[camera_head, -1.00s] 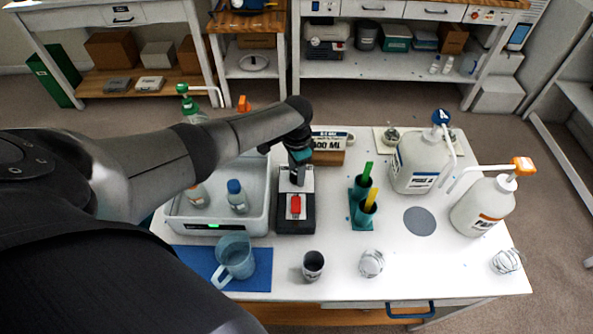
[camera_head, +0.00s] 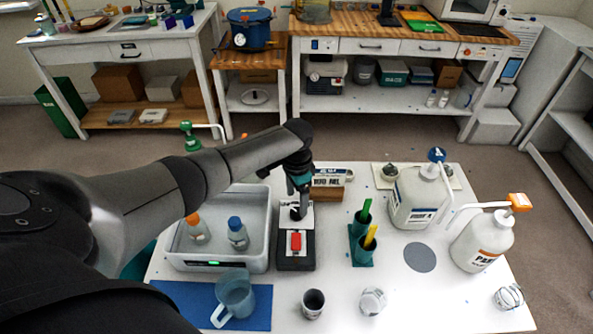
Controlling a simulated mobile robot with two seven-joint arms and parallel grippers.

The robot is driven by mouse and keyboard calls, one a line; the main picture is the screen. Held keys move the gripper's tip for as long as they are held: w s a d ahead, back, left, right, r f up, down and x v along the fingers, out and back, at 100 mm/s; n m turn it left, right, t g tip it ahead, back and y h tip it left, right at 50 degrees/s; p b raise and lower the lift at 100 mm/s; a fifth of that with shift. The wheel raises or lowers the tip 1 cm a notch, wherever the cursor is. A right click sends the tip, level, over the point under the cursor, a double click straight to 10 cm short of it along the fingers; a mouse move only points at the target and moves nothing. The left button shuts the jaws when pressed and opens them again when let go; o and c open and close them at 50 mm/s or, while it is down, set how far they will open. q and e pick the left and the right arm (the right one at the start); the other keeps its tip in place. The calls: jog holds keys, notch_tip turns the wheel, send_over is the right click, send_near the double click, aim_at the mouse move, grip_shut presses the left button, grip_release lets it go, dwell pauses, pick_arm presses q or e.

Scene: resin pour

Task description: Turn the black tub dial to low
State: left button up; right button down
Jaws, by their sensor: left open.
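A pale grey tub (camera_head: 262,232) stands at the left of the table, with a green-lit display on its front and two bottles inside. Against its right side is a black control box (camera_head: 296,263) with a red rocker switch (camera_head: 296,242) and a white plate (camera_head: 307,217). A small black dial (camera_head: 295,213) appears on that plate, partly covered by my left gripper. My left gripper (camera_head: 299,203) points down over the plate, its jaws open. I cannot tell whether its fingertips touch the dial or which mark the dial points to. My right gripper is out of view.
A blue pitcher (camera_head: 234,297) stands on a blue mat (camera_head: 185,300) in front of the tub. A green holder (camera_head: 361,249) with sticks and two pump jugs (camera_head: 415,200) (camera_head: 480,242) stand to the right. Cups line the front.

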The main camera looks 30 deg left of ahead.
aim_at(296, 212)
pick_arm(q)
notch_tip(296, 212, up, 10)
jog(key=p, duration=0.1)
jog(key=shift+r, duration=0.25)
jog(key=shift+s, duration=0.1)
dwell(0.3)
